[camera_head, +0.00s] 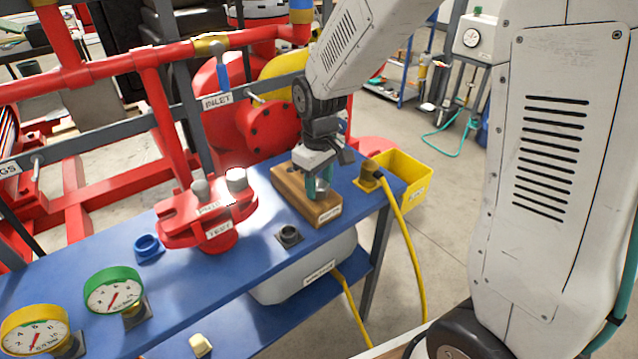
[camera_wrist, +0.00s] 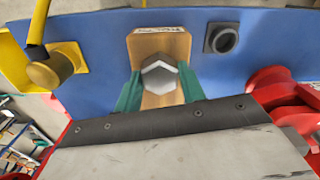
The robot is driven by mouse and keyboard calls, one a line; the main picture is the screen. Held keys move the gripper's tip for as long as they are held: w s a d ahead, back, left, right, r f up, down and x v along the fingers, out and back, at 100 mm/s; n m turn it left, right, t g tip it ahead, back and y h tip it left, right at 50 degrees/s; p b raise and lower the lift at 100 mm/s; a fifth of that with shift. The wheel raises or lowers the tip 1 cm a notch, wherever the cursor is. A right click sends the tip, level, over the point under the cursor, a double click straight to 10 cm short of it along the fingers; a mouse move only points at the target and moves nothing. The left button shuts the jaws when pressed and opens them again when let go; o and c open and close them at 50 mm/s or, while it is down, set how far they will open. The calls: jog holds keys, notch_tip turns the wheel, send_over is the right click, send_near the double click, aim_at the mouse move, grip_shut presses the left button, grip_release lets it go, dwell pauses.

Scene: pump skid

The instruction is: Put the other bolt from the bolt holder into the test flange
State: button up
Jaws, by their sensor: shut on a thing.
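The bolt holder (camera_head: 287,189) is a wooden block on the blue bench, right of the test flange; it also shows in the wrist view (camera_wrist: 160,42). My gripper (camera_head: 319,184) is over the holder's right part, pointing down. Its green fingers (camera_wrist: 158,90) are shut on a grey hex-headed bolt (camera_wrist: 159,75). The bolt (camera_head: 322,186) is partly hidden by the fingers in the head view; whether its shank is still in the block cannot be told. The red test flange (camera_head: 180,226) has two grey, bolt-like pieces (camera_head: 236,179) standing on top.
A yellow hose fitting (camera_head: 371,171) and a yellow bin (camera_head: 400,180) are right of the holder. A dark socket (camera_head: 289,236) stands in front of it. A blue ring (camera_head: 148,246) and two gauges (camera_head: 113,290) are to the left. Red pipework rises behind the flange.

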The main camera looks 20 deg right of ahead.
jog(key=shift+r, duration=3.2)
